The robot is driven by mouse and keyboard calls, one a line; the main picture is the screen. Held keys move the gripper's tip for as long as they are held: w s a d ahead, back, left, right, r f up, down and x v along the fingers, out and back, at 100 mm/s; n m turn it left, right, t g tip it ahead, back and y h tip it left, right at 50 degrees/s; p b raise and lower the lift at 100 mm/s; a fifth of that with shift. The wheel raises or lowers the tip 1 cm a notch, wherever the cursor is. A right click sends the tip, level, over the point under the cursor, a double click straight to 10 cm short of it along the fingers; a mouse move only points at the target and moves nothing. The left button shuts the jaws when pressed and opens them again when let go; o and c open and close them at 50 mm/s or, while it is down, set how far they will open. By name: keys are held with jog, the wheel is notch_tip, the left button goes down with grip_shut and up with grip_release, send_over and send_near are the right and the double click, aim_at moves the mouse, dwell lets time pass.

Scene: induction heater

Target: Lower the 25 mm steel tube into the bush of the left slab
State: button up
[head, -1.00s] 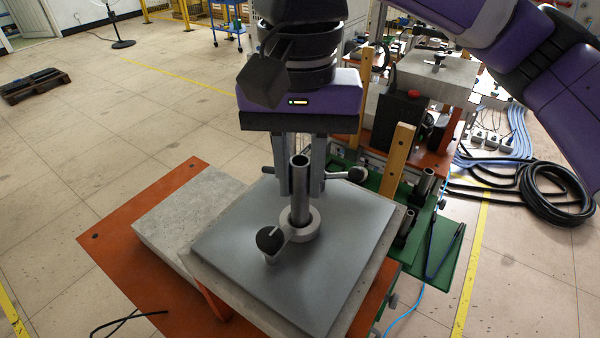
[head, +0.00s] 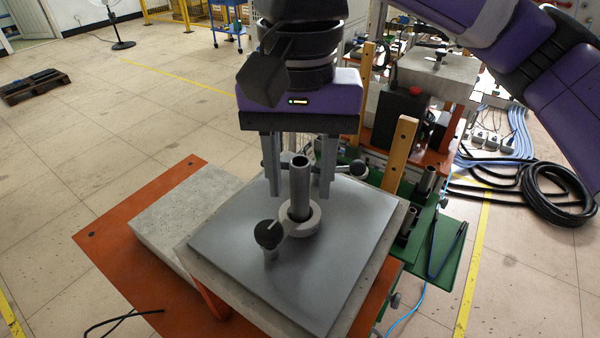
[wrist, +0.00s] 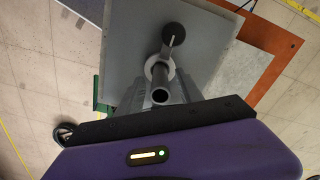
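The steel tube (head: 299,186) stands upright in the pale ring-shaped bush (head: 314,223) on the grey plate of the slab (head: 250,285). A black-knobbed clamp screw (head: 268,236) sits at the bush's front left. My gripper (head: 300,190) is above the slab with its fingers spread apart, one on each side of the tube, with gaps to it. In the wrist view the tube's open end (wrist: 160,95) shows between the fingers, with the bush (wrist: 158,65) beyond it. The depth of the tube inside the bush is hidden.
A green tray (head: 440,245) with more tubes (head: 425,185) stands right of the slab. A wooden post (head: 400,150) rises behind it. A concrete block (head: 185,215) lies left on the orange base plate (head: 110,235). A second slab (head: 435,75) stands at the back right.

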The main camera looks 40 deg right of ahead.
jog(key=shift+r, duration=0.1)
notch_tip(320, 180, up, 8)
jog(key=shift+f, duration=0.2)
dwell(0.5)
jog(key=shift+s, duration=0.1)
dwell(0.5)
